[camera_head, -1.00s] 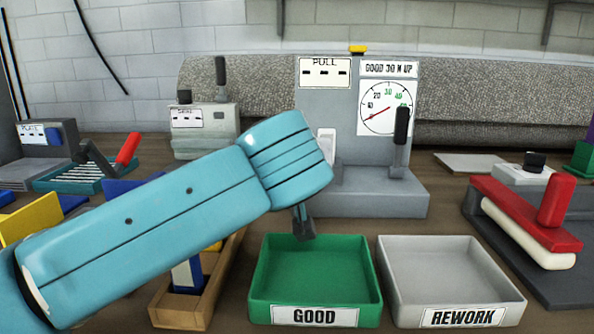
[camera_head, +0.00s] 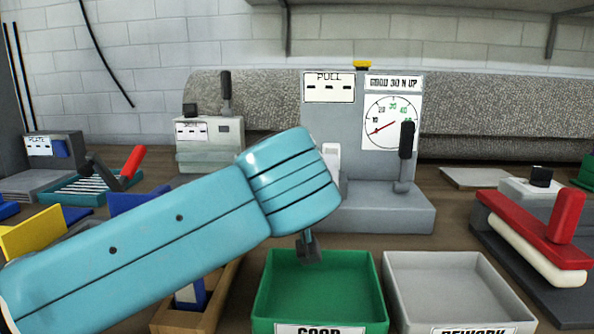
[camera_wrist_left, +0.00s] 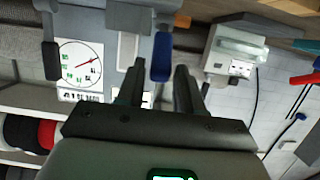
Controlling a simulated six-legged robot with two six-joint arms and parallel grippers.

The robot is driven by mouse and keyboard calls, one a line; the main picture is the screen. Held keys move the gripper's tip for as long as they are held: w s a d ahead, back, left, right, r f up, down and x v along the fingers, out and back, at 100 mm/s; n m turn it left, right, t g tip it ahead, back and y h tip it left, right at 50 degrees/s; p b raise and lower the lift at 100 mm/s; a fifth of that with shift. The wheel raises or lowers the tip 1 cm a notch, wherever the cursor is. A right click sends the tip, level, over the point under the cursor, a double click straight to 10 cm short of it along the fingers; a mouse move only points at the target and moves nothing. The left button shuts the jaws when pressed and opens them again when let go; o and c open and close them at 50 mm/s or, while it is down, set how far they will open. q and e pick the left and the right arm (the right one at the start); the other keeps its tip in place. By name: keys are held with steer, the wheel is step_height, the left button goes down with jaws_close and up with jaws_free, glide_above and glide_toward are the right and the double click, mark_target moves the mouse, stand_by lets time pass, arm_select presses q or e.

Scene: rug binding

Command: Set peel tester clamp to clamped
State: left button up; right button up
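The peel tester (camera_head: 385,211) is a grey machine with a PULL label and a dial, its needle low. A black-handled lever (camera_head: 406,150) stands upright at its right. A pale upright part (camera_head: 331,158) shows at its left. In the left wrist view, a blue-ended handle (camera_wrist_left: 161,57) shows beside that part (camera_wrist_left: 128,48); my arm seems to hide it in the head view. My left gripper (camera_head: 309,250) is in front of the tester; in the wrist view its fingers (camera_wrist_left: 157,80) are apart and empty, with the blue handle beyond the gap. I cannot tell the clamp's setting. My right gripper is out of view.
A green GOOD tray (camera_head: 320,290) and a grey REWORK tray (camera_head: 455,290) lie in front of the tester, both empty. A wooden box (camera_head: 180,316) is partly under my arm. A red-handled press (camera_head: 535,235) stands at right. A smaller grey device (camera_head: 210,150) is behind left.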

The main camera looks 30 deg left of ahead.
arm_select(q)
steer(key=p+v, duration=0.2)
steer(key=v, duration=1.2)
steer(key=shift+s, duration=0.15)
steer(key=shift+r, duration=0.1)
